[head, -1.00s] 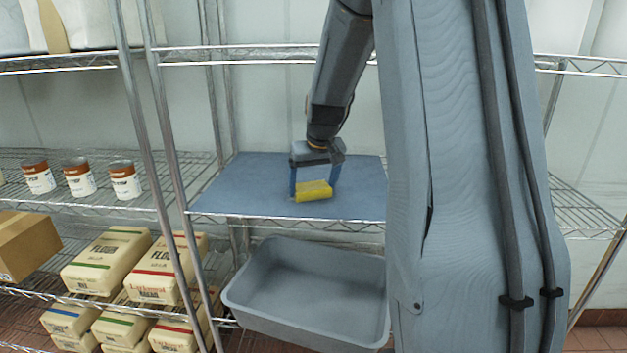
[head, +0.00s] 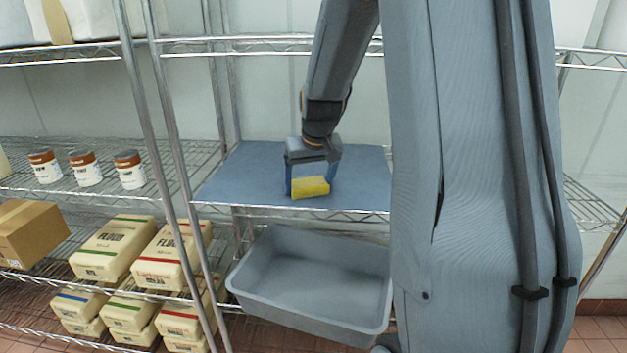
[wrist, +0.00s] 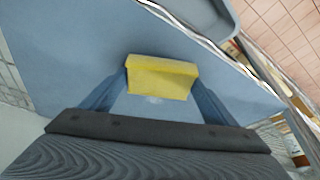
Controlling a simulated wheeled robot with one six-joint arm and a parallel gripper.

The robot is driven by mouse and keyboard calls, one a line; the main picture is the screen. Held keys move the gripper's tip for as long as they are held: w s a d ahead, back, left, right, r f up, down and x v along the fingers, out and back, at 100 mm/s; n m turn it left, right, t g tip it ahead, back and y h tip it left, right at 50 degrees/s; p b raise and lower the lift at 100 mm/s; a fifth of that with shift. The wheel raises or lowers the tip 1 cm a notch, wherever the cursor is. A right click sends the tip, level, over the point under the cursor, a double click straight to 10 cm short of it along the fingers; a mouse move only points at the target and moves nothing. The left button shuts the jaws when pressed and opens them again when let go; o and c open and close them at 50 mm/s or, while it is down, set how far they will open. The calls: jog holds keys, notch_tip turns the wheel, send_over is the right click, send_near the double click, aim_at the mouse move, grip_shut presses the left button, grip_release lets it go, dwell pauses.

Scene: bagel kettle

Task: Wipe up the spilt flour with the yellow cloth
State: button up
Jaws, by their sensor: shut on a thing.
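The yellow cloth (head: 310,188) is a folded block between the fingers of my gripper (head: 312,184), low over the blue shelf mat (head: 232,176). In the wrist view the cloth (wrist: 161,78) fills the space between the two blue fingers of my gripper (wrist: 160,84), which is shut on it. A faint pale patch (wrist: 153,99), perhaps flour, shows on the mat just on the near side of the cloth in the wrist view. I cannot tell whether the cloth touches the mat. No flour can be made out in the head view.
A grey bin (head: 315,285) sits below the mat's front edge. Wire shelf posts (head: 165,170) stand to the left. Several cans (head: 87,168), flour bags (head: 118,247) and a cardboard box (head: 28,232) are on the left shelves. The mat around the cloth is clear.

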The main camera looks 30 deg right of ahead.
aim_at(306, 178)
jog(key=shift+w+a+f, duration=0.1)
jog(key=shift+w+a, duration=0.25)
jog(key=shift+a, duration=0.1)
jog(key=shift+w+d+r, duration=0.1)
jog(key=shift+w+d, duration=0.85)
jog(key=shift+w, duration=0.45)
jog(key=shift+w+d+r, duration=0.1)
jog(key=shift+w+d, duration=0.8)
jog(key=shift+w, duration=0.55)
jog(key=shift+w+d+r, duration=0.1)
jog(key=shift+w+d, duration=0.85)
jog(key=shift+w, duration=0.45)
jog(key=shift+f, duration=0.1)
jog(key=shift+s, duration=0.1)
